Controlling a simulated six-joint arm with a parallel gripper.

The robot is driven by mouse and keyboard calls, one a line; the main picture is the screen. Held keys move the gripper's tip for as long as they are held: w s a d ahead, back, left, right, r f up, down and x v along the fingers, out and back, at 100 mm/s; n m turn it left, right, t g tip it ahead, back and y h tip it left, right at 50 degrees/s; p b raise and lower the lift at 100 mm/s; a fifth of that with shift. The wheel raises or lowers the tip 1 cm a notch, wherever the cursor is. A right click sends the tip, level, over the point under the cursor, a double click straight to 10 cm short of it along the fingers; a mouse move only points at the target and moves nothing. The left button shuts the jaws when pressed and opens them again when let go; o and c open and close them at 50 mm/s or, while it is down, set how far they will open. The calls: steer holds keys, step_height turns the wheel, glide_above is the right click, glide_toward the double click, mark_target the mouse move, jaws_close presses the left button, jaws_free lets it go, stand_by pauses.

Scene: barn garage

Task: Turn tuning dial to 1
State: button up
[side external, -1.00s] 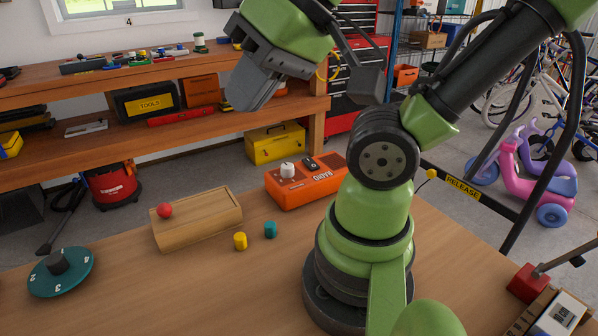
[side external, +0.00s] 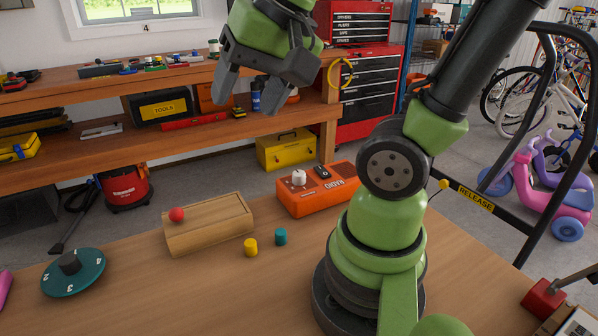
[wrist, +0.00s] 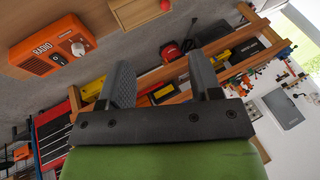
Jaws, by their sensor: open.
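A teal disc dial (side external: 73,272) with a black centre knob and white numerals lies on the table at the far left in the side view. An orange radio (side external: 316,189) near the table's back edge carries a white knob (side external: 299,178) and a black control. The radio (wrist: 49,46) and its white knob (wrist: 78,49) also show at upper left in the wrist view. I cannot tell which dial is the tuning dial. My gripper (side external: 247,95) is open and empty, high above and behind the table, clear of both; its two fingers (wrist: 162,80) show in the wrist view.
A wooden box (side external: 209,224) with a red ball (side external: 176,214) on top stands between dial and radio. The front middle of the table is clear. A shelf bench stands behind.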

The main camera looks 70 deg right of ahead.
steer(key=w+d+f+m+g+h, duration=0.1)
steer(key=w+d+f+m+g, duration=0.3)
steer(key=d+m, duration=0.55)
steer(key=m+g, duration=0.2)
steer(key=m, duration=0.9)
glide_toward(299, 173)
steer(key=shift+n+y, duration=0.25)
steer(key=shift+y, duration=0.15)
step_height(299, 173, down, 10)
steer(key=shift+s+d+r, duration=0.1)
steer(key=shift+d+r, duration=0.05)
steer(key=c, duration=0.9)
